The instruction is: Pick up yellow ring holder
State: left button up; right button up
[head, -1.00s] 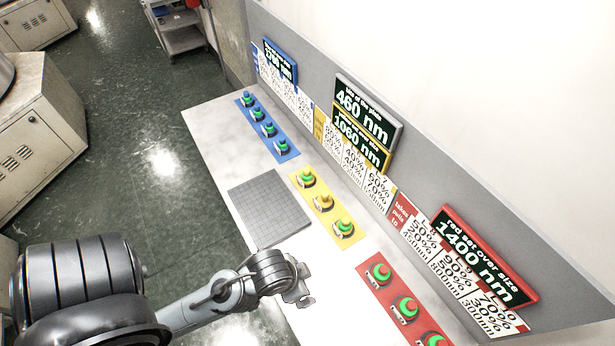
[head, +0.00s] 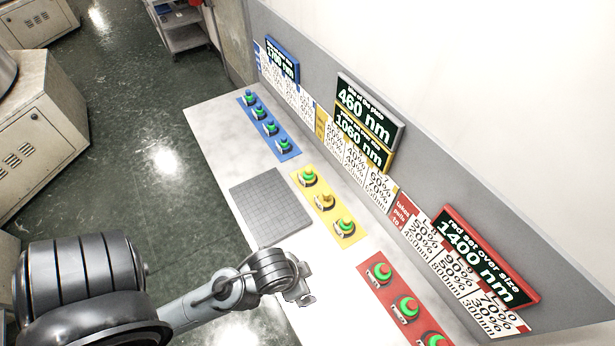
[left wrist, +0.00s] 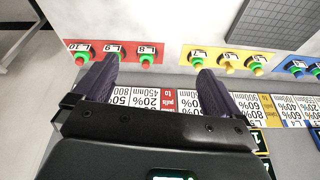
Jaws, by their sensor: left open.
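Three yellow-topped ring holders stand on a yellow mat (head: 316,190). The far holder (head: 308,177) and near holder (head: 344,225) show green rings. The middle holder (head: 324,201) shows no clear green. In the left wrist view they are the holders numbered 7 (left wrist: 197,56), 6 (left wrist: 228,63) and 5 (left wrist: 258,66). My left gripper (head: 300,288) is over the white table, between the yellow and red mats and toward the table's front side. The left wrist view shows my left gripper (left wrist: 157,68) open with nothing between its fingers. My right gripper is not in view.
A red mat (head: 376,292) with red-topped holders lies nearer, and a blue mat (head: 288,150) with blue-topped holders lies farther. A grey gridded plate (head: 270,207) lies beside the yellow mat. A grey panel with signs (head: 362,145) runs along the back edge.

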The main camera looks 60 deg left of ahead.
pick_arm(q)
jog(key=c, duration=0.6)
jog(key=shift+c, duration=0.2)
